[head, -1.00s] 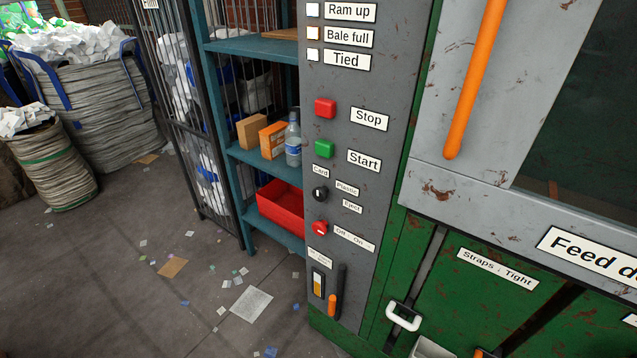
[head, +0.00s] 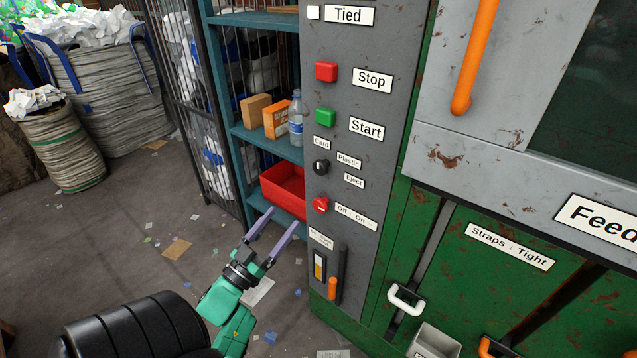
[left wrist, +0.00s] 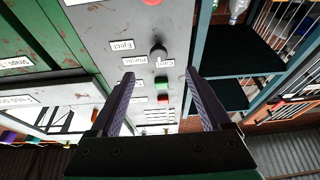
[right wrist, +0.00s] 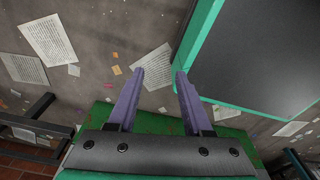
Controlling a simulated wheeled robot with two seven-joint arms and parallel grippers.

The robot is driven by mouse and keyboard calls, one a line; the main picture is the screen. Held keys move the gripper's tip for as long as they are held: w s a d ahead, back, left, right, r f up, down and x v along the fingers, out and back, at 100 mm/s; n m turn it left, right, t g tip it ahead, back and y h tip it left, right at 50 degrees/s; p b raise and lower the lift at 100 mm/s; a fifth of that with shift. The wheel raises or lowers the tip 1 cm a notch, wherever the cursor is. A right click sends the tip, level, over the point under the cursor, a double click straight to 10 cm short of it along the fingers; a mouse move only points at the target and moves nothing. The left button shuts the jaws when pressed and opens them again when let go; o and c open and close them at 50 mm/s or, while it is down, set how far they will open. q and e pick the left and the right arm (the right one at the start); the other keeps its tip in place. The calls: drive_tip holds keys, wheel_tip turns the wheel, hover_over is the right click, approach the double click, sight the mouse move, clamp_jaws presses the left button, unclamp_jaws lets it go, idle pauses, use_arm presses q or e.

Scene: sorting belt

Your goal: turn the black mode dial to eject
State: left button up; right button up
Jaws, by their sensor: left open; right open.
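The black mode dial (head: 320,167) sits on the grey control panel, with the labels Card (head: 321,143), Plastic (head: 348,159) and Eject (head: 354,181) around it. Its small white mark points roughly upward; I cannot tell exactly which label it meets. My left gripper (head: 283,216) is open and empty, in front of the panel, lower and left of the dial. In the left wrist view the dial (left wrist: 158,52) shows beyond and between the open fingertips, apart from them. My right gripper (right wrist: 159,72) is open and empty, seen only in the right wrist view, away from the dial.
A red Off/On knob (head: 320,205) is just below the dial; green Start (head: 325,117) and red Stop (head: 327,72) buttons are above. A lever with an orange handle (head: 333,288) is lower down. A shelf with a red bin (head: 284,190) stands left of the panel.

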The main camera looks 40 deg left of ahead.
sight(318, 169)
use_arm(q)
drive_tip(key=shift+m+h, duration=0.3)
drive_tip(key=shift+h, duration=0.1)
drive_tip(key=x, duration=0.5)
drive_tip(key=r+p+x, duration=0.1)
drive_tip(key=x, duration=0.4)
drive_tip(key=r+p+x, duration=0.1)
drive_tip(key=x, duration=0.3)
drive_tip(key=shift+r, duration=0.15)
clamp_jaws()
